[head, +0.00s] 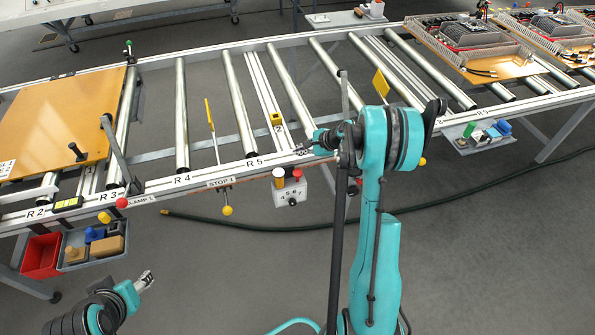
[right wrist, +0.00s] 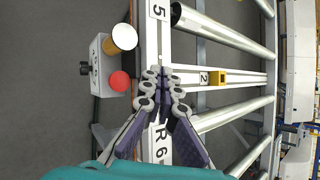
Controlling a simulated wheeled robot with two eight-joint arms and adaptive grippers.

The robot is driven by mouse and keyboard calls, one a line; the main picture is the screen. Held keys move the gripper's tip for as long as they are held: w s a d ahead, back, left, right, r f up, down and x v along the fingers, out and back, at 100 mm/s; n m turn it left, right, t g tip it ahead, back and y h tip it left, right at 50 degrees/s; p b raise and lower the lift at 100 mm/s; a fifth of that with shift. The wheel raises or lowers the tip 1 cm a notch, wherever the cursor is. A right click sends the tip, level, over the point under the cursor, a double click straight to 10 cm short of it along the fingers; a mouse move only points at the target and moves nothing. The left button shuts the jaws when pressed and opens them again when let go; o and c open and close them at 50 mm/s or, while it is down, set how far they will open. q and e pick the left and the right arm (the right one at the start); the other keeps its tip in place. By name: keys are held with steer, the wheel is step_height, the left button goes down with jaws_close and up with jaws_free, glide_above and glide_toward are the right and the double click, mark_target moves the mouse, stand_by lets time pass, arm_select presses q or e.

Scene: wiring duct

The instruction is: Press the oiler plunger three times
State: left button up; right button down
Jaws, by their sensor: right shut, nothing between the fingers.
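A small grey box (head: 291,192) hangs on the front rail below the roller marked R 5. I cannot tell whether either is the oiler plunger. My right gripper (head: 302,149) is shut and empty, above the rail and apart from the box; its fingertips (right wrist: 163,75) meet over the rail. My left gripper (head: 147,279) is low at the left, its jaws unclear.
The roller conveyor (head: 215,185) spans the view. An orange board (head: 60,120) lies at left, circuit assemblies (head: 470,45) at right. A red bin (head: 41,255) and grey tray (head: 75,262) hang at left. A dark hose (head: 430,205) crosses the otherwise open floor.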

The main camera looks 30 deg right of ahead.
mark_target(296, 171)
steer(key=shift+f, duration=0.15)
step_height(296, 171, down, 8)
steer(key=b, duration=0.5)
steer(key=shift+f+b, duration=0.3)
steer(key=shift+b, duration=0.05)
stand_by(1.2)
steer(key=shift+f+b, duration=0.4)
steer(key=shift+b, duration=0.1)
steer(key=shift+f, duration=1)
stand_by(0.8)
steer(key=shift+r, duration=0.1)
steer(key=shift+r+p, duration=0.65)
steer(key=shift+r, duration=0.7)
